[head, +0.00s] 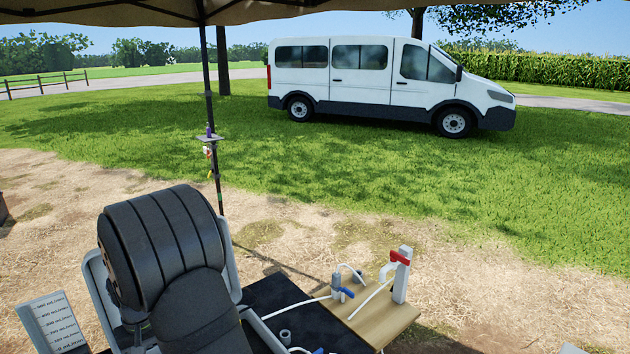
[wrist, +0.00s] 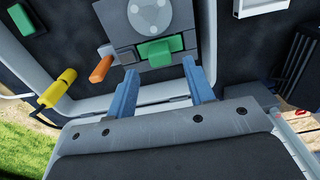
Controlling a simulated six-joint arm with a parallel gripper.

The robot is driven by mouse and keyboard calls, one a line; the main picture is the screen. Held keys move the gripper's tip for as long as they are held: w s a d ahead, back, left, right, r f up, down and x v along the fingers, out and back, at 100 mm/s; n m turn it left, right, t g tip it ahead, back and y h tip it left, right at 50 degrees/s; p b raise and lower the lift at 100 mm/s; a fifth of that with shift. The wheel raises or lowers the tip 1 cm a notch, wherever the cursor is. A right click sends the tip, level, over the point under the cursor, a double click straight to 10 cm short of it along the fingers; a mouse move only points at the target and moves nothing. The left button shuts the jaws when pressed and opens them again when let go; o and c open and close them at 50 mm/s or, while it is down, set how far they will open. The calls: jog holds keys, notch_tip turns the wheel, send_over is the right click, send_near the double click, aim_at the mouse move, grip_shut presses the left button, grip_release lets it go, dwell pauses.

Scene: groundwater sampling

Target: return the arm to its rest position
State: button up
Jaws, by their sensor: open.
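My gripper (wrist: 158,92) shows in the wrist view with its two blue fingers apart and nothing between them. Beyond the fingertips is a grey block (wrist: 148,30) with a round light disc on top and a green piece (wrist: 158,48) at its near side. The fingers point toward this block; I cannot tell how far off it is. In the head view my arm fills the lower left, and my gripper is hidden there.
An orange handle (wrist: 102,68) and a yellow-handled tool (wrist: 57,88) lie to the left in the wrist view. In the head view, a wooden board (head: 388,325) carries a white post with a red lever (head: 400,258). A tent pole (head: 212,110) stands behind my arm.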

notch_tip(320, 180, down, 5)
jog(key=shift+f, duration=0.2)
notch_tip(320, 180, up, 3)
jog(key=shift+f, duration=0.15)
jog(key=shift+r, duration=0.65)
jog(key=shift+f, duration=0.1)
